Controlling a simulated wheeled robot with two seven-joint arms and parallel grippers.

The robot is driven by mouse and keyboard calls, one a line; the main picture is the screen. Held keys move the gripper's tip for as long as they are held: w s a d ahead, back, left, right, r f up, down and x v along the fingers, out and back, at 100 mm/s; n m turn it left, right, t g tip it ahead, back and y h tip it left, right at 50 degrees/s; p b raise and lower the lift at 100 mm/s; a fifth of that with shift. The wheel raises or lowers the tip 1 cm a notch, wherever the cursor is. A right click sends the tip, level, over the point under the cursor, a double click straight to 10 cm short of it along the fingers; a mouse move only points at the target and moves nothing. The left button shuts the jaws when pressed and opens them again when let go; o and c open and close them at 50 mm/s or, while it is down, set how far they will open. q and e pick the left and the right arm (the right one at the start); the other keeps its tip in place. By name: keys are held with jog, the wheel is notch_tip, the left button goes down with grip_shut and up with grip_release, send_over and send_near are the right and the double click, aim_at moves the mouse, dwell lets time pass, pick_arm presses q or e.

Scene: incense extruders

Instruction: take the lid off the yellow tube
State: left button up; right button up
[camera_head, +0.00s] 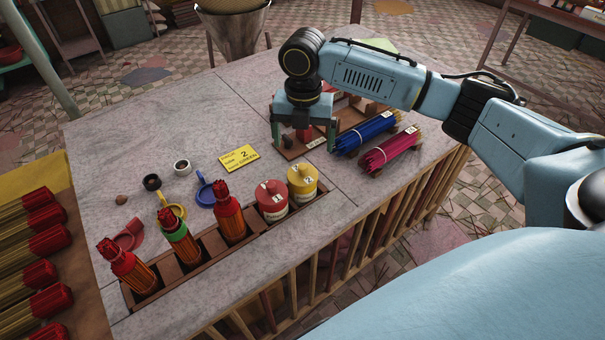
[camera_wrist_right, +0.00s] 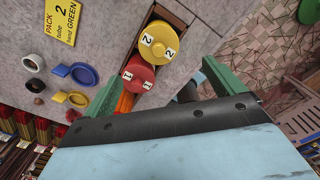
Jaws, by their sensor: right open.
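The yellow tube (camera_head: 301,188) stands upright in the wooden rack at the table's front, with its yellow lid on. The lid bears a 2 and a small knob, and it shows from above in the right wrist view (camera_wrist_right: 165,52). My right gripper (camera_head: 304,147) points down, open, with its green fingers apart. My left gripper is not in view.
A red lidded tube (camera_head: 272,205) stands close beside the yellow one. Red stick bundles (camera_head: 229,219) fill the rack's left slots. Blue (camera_head: 367,130) and pink (camera_head: 390,150) bundles lie right of my gripper. A yellow card (camera_head: 240,158) lies on clear tabletop.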

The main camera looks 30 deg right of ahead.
aim_at(303, 167)
notch_tip(303, 167, down, 10)
jog(key=shift+w+r, duration=0.1)
jog(key=shift+r, duration=0.15)
jog(key=c, duration=1)
jog(key=shift+r, duration=0.1)
jog(key=shift+c, duration=0.2)
